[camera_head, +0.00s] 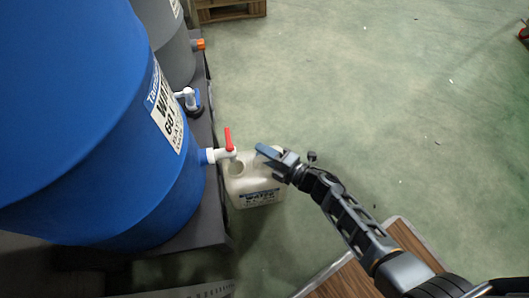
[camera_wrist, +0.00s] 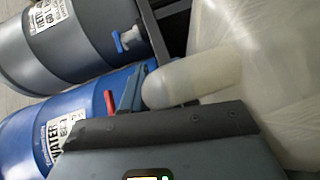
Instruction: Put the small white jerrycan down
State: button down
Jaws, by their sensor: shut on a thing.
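The small white jerrycan (camera_head: 256,187) hangs or stands beside the blue barrel, close by the barrel's red-handled tap (camera_head: 227,143). It has a dark printed label on its side and a round opening on top. My gripper (camera_head: 270,153) is at the top of the jerrycan, shut on its handle. In the wrist view the pale translucent jerrycan (camera_wrist: 285,75) fills the right side, with its handle (camera_wrist: 185,78) at a blue-grey finger. I cannot tell whether its base touches the floor.
The big blue barrel (camera_head: 75,130) and a grey barrel (camera_head: 168,42) stand on a dark platform (camera_head: 205,222) at the left. A wooden pallet (camera_head: 228,10) lies at the back. A wood-topped surface (camera_head: 345,280) is at the bottom right. The green floor (camera_head: 390,100) to the right is mostly clear.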

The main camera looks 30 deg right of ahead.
jog(key=c, duration=0.9)
grip_release()
jog(key=shift+f, duration=0.1)
jog(key=shift+r, duration=0.2)
jog(key=p+v, duration=0.3)
jog(key=v, duration=0.9)
jog(key=s+a+r+m+h, duration=0.1)
jog(key=s+r+m, duration=0.5)
jog(key=r, duration=0.5)
jog(key=s+a+r+m+h, duration=0.1)
jog(key=s+r+m+h, duration=0.1)
jog(key=s+r+m, duration=0.5)
jog(key=s+a+r+m+h, duration=0.2)
jog(key=s+r+m, duration=0.5)
jog(key=r, duration=0.7)
jog(key=shift+s+r+g, duration=0.3)
jog(key=shift+g, duration=0.1)
